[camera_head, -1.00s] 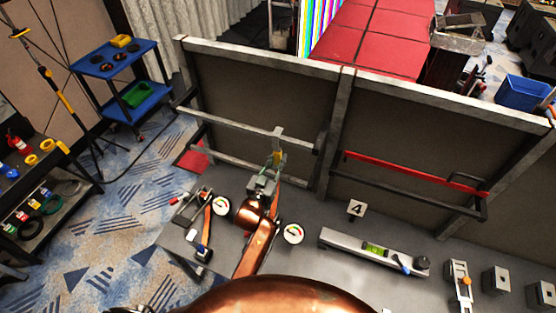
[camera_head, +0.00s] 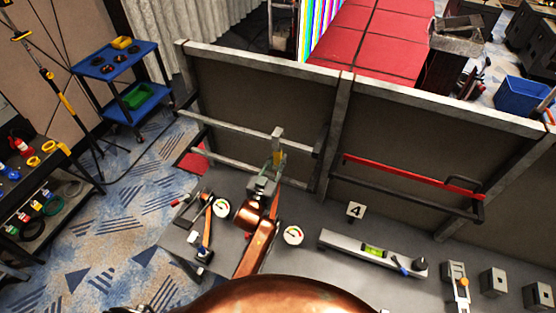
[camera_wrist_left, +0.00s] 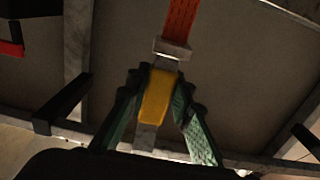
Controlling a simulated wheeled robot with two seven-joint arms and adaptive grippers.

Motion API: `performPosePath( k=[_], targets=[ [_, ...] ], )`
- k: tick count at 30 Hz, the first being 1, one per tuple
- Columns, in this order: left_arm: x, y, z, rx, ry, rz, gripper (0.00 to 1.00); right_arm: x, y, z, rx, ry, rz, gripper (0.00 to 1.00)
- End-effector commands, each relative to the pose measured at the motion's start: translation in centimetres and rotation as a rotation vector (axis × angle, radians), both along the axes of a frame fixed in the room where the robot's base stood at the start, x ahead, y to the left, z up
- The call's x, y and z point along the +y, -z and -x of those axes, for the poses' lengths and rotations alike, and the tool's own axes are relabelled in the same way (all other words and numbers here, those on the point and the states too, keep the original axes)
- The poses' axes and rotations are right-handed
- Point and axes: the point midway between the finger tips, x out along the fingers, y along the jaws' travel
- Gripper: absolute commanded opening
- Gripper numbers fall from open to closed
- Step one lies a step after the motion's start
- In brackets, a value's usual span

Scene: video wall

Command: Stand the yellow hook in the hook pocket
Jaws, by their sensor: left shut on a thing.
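The yellow hook shows as a yellow grip on a grey metal bar (camera_head: 278,158). It stands roughly upright in front of the left dark panel, across the pale rails. My left gripper (camera_head: 272,166) is shut on the yellow part. In the left wrist view the yellow part (camera_wrist_left: 157,97) sits between the two green-padded fingers. A pale collar and a red-orange strip (camera_wrist_left: 180,20) line up with it. My fingers hide part of the hook. I cannot single out the hook pocket, nor tell whether the bar touches the rails. My right gripper is not in view.
A red bar (camera_head: 412,174) crosses the right panel. A blue cart (camera_head: 115,60) stands at the far left.

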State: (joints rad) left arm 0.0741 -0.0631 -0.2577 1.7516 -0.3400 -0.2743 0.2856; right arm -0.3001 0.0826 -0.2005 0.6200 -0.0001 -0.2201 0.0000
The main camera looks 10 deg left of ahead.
Motion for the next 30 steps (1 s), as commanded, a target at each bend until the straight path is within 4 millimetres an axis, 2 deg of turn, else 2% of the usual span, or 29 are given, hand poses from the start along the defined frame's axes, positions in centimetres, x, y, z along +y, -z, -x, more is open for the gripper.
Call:
performPosePath(
  k=[30],
  targets=[
    [0.9, -0.2, 4.8, -0.001, 0.000, 0.000, 0.00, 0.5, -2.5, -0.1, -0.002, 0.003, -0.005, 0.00]
  ],
)
